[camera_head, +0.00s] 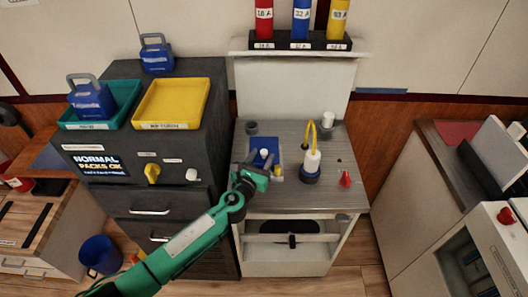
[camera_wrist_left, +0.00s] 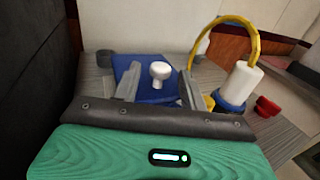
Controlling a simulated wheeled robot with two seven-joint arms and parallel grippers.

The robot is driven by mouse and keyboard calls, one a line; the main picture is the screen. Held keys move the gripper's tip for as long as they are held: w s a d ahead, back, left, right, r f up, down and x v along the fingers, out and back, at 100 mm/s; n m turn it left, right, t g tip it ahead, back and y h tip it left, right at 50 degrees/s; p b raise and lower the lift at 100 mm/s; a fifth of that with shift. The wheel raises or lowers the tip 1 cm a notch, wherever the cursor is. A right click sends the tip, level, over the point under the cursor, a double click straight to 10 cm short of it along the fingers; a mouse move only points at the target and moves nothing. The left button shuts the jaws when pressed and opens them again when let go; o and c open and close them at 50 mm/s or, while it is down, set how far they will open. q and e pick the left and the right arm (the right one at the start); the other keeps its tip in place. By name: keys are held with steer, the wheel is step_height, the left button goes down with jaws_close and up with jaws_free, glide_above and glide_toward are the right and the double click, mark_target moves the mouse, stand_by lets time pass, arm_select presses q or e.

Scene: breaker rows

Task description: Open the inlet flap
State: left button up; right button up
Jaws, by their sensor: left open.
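A blue panel with a white round knob, which looks like the inlet flap (camera_head: 261,143), lies on the grey worktop. The blue panel (camera_wrist_left: 128,66) and its white knob (camera_wrist_left: 160,71) also show in the left wrist view. My left gripper (camera_head: 260,160) is open at the panel, with one finger on each side of the knob in the picture. I see gaps between the fingers and the knob. The gripper hides the near part of the panel. My right gripper is not in view.
Right of the panel stands a white cylinder (camera_head: 312,161) on a blue base with a yellow hose. A red knob (camera_head: 345,179) and a dark round cap (camera_head: 251,128) are on the worktop. A dark cabinet (camera_head: 210,150) with teal and yellow trays stands at left.

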arm_select(q)
steer(key=shift+w+d, duration=0.25)
steer(key=shift+w, duration=0.35)
steer(key=shift+w+d, duration=0.25)
steer(key=shift+w, duration=0.35)
steer(key=shift+c, duration=0.2)
jaws_close()
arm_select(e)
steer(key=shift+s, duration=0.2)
arm_select(q)
steer(key=shift+r, duration=0.1)
